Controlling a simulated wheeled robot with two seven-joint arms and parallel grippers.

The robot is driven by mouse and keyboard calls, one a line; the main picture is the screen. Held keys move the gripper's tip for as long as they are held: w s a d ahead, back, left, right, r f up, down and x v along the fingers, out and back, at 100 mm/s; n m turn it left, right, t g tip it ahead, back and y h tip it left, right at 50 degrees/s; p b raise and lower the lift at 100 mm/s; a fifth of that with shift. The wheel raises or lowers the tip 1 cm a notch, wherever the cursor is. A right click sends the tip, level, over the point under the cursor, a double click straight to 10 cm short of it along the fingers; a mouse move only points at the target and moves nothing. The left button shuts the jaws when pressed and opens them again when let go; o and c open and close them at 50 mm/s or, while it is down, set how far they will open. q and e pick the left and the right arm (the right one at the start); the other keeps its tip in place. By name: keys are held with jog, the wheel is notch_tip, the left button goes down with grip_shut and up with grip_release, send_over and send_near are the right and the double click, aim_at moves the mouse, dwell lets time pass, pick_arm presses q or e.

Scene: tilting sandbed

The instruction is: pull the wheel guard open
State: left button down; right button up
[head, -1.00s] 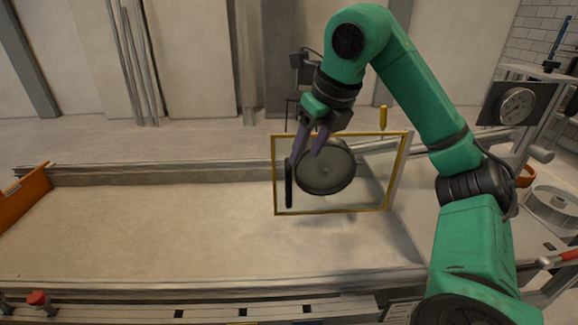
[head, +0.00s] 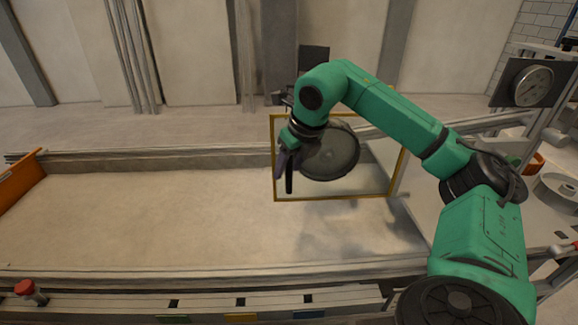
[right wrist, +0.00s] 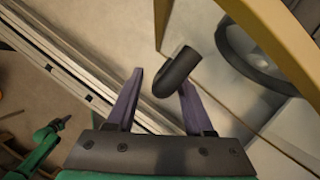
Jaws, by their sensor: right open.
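The wheel guard (head: 335,199) is a clear panel in a yellow frame, standing upright in front of a dark round wheel (head: 330,158). Its black upright bar handle (head: 289,183) is near the panel's left edge. My right gripper (head: 286,164) is at the upper part of this handle and hides some of it. In the right wrist view, the handle (right wrist: 177,72) reaches in between the two purple fingers of the open right gripper (right wrist: 163,84). My left gripper is not in view.
The wide sand bed (head: 150,215) lies left of the guard, with open room above it. An orange end board (head: 20,180) is at far left. A dial gauge (head: 533,86) stands at upper right. A red knob (head: 25,287) is at the front left.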

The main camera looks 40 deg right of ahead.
grip_shut()
jog(key=shift+w+r, duration=0.1)
dwell(1.3)
